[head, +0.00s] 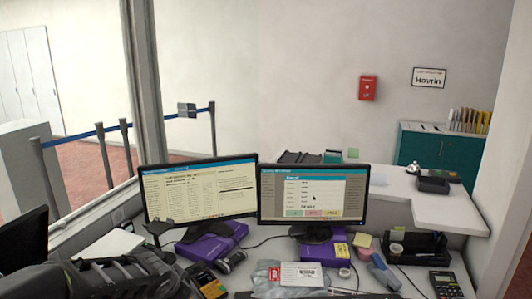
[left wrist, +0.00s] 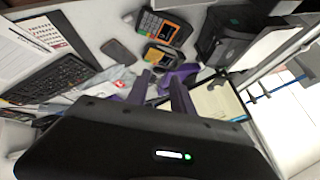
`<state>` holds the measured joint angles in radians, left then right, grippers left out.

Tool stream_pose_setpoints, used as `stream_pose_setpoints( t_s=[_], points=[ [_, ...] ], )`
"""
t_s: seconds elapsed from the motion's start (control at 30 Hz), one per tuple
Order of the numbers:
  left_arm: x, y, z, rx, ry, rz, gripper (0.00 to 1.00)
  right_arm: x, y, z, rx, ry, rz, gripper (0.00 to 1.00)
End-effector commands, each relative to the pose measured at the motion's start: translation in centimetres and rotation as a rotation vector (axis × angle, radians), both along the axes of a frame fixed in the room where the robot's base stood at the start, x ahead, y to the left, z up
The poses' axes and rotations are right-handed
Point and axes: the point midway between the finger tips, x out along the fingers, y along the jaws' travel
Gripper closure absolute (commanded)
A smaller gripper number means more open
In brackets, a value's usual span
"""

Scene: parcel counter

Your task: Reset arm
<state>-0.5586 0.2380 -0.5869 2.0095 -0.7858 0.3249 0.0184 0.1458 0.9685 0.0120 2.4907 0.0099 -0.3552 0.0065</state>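My left arm comes in from the lower left of the head view, and its dark gripper (head: 158,232) is above the counter in front of the left monitor (head: 198,190). In the left wrist view, the two fingers of my left gripper (left wrist: 160,92) stand apart with nothing visible held between them. The gripper's black body fills the bottom of that view. My right gripper is in neither view.
The right monitor (head: 313,195) stands beside the left one. Purple boxes (head: 207,246), a white label (head: 302,274), a card terminal (head: 206,282), a calculator (head: 445,284) and a black tray (head: 414,246) crowd the counter. A keyboard (left wrist: 62,80) shows in the wrist view.

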Motion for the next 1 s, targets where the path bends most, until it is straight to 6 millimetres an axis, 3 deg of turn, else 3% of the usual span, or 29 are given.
stream_pose_setpoints(
  t_s=[0.03,0.1,0.2,0.27,0.4,0.5,0.6,0.7,0.8,1.0],
  points=[
    [-0.9,-2.7,-3.4,-0.070,0.034,-0.011,0.72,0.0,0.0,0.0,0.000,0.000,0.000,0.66],
    [-2.5,-6.3,-7.8,-0.184,0.075,-0.004,0.72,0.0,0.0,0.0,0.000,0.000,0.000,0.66],
    [-6.0,-10.4,-14.2,-0.337,0.147,0.052,0.72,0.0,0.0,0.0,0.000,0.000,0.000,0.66],
    [-8.8,-12.3,-18.1,-0.418,0.200,0.112,0.72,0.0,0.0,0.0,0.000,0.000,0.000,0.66],
    [-16.9,-14.9,-25.9,-0.551,0.347,0.294,0.72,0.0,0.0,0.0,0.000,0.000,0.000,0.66],
    [-23.0,-16.0,-29.7,-0.599,0.466,0.418,0.72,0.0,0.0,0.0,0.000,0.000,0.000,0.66],
    [-28.3,-17.0,-31.9,-0.621,0.586,0.493,0.72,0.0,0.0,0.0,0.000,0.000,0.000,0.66],
    [-31.7,-17.8,-33.2,-0.641,0.673,0.533,0.72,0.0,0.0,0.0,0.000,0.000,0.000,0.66],
    [-32.9,-17.4,-34.0,-0.651,0.704,0.576,0.72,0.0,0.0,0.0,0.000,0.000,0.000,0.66],
    [-32.7,-17.1,-34.0,-0.652,0.702,0.583,0.72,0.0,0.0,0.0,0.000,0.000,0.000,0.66]
  ],
)
